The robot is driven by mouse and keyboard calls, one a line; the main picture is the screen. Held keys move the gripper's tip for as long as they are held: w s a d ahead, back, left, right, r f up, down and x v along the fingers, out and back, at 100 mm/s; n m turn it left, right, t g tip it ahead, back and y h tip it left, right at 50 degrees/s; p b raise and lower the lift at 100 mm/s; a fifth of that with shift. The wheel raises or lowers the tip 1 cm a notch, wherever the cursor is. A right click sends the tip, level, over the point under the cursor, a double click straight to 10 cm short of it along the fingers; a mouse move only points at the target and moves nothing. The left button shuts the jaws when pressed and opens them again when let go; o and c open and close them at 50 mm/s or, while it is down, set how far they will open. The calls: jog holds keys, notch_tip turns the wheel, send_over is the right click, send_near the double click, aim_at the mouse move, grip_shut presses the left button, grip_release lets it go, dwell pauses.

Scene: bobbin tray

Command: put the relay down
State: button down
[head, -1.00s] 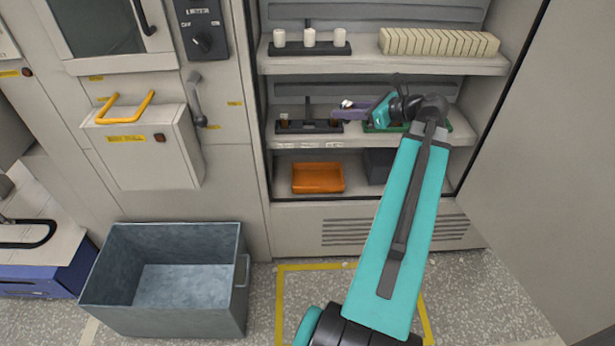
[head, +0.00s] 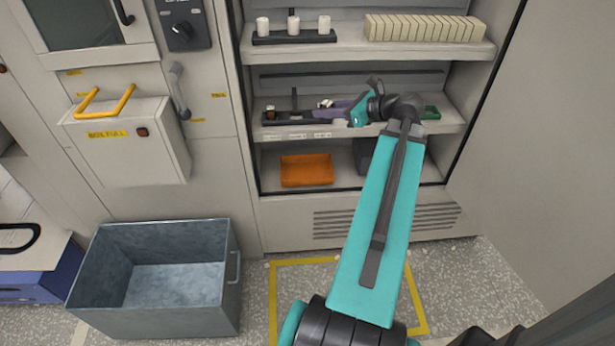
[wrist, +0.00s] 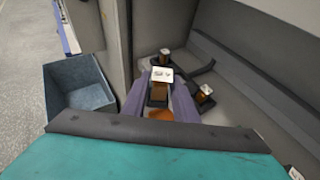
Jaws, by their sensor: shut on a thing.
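The relay, a small block with a white top and brown body, sits between the purple fingers of my gripper (wrist: 160,82) in the wrist view; its white top (wrist: 162,74) faces the camera. In the head view, my gripper (head: 328,110) reaches left over the middle shelf (head: 400,128), with the relay's pale top (head: 326,103) at its tip. My gripper is shut on the relay. It is close to the dark tray (head: 296,120); whether the relay's underside touches anything is hidden.
Two brown pieces (wrist: 205,92) (wrist: 165,52) stand near the relay on the dark tray. A green tray (head: 431,112) is right of my gripper. An orange bin (head: 306,170) is below; white spools (head: 294,25) stand above. A grey tub (head: 150,300) is on the floor.

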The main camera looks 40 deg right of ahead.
notch_tip(320, 180, down, 34)
jog(key=w+a+m+h+b, duration=0.1)
jog(key=w+b, duration=0.1)
jog(key=b, duration=1.5)
jog(key=shift+w+a+f+m+h, duration=0.25)
jog(key=shift+w+a+m+h, duration=0.05)
jog(key=shift+w+a+h, duration=0.1)
jog(key=shift+w+d, duration=0.1)
jog(key=shift+d, duration=0.05)
jog(key=b, duration=0.3)
send_over(316, 172)
jog(key=shift+f, duration=0.75)
jog(key=shift+f, duration=0.15)
jog(key=shift+f+b, duration=0.85)
jog(key=shift+f, duration=0.8)
jog(key=shift+f, duration=0.1)
